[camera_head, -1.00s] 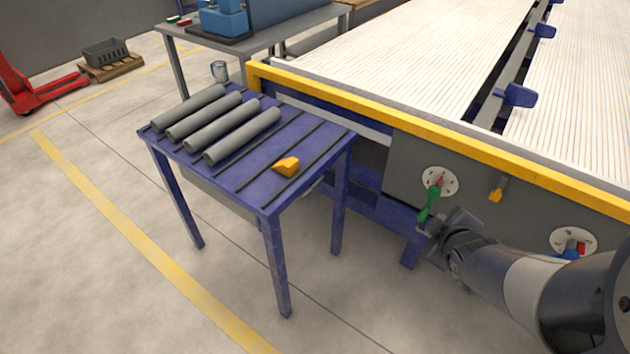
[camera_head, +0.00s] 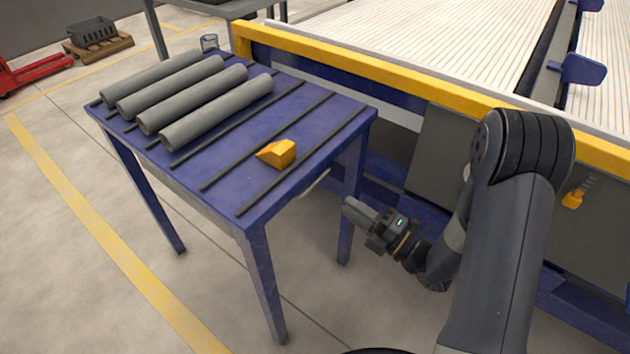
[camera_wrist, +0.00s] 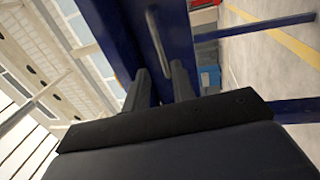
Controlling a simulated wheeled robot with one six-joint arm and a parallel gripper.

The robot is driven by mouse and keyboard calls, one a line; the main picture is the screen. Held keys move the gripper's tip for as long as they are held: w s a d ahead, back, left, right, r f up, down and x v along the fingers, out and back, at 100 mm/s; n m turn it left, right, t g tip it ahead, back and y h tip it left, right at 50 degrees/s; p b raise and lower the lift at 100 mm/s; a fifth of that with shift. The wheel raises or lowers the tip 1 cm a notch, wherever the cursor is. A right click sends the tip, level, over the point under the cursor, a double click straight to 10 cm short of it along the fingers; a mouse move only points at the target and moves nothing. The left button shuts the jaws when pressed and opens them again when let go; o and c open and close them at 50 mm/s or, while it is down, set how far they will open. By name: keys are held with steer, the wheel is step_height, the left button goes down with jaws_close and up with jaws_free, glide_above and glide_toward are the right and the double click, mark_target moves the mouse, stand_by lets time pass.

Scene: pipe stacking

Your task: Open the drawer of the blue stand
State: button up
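The blue stand (camera_head: 230,185) fills the left and middle of the head view. A thin light handle (camera_head: 314,184) curves out below its top on the side facing my arm. The wrist view shows this handle (camera_wrist: 158,45) on a blue drawer front (camera_wrist: 130,40). My gripper (camera_head: 352,208) is just right of and below the handle in the head view, apart from it. In the wrist view my gripper (camera_wrist: 160,68) has its two fingers spread, with nothing between them, and the handle lies beyond the fingertips. The drawer appears shut; its inside is hidden.
Several grey pipes (camera_head: 215,112) and a yellow block (camera_head: 278,153) lie on the stand's ribbed top. A large roller table with a yellow edge (camera_head: 400,79) stands close behind and to the right. Bare floor (camera_head: 90,270) is in front and left.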

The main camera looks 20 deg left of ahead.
mark_target(316, 181)
steer(key=x, duration=1)
steer(key=shift+w+a+r, duration=0.1)
steer(key=shift+a+r, duration=0.05)
steer(key=shift+a, duration=0.15)
steer(key=shift+c, duration=0.3)
jaws_close()
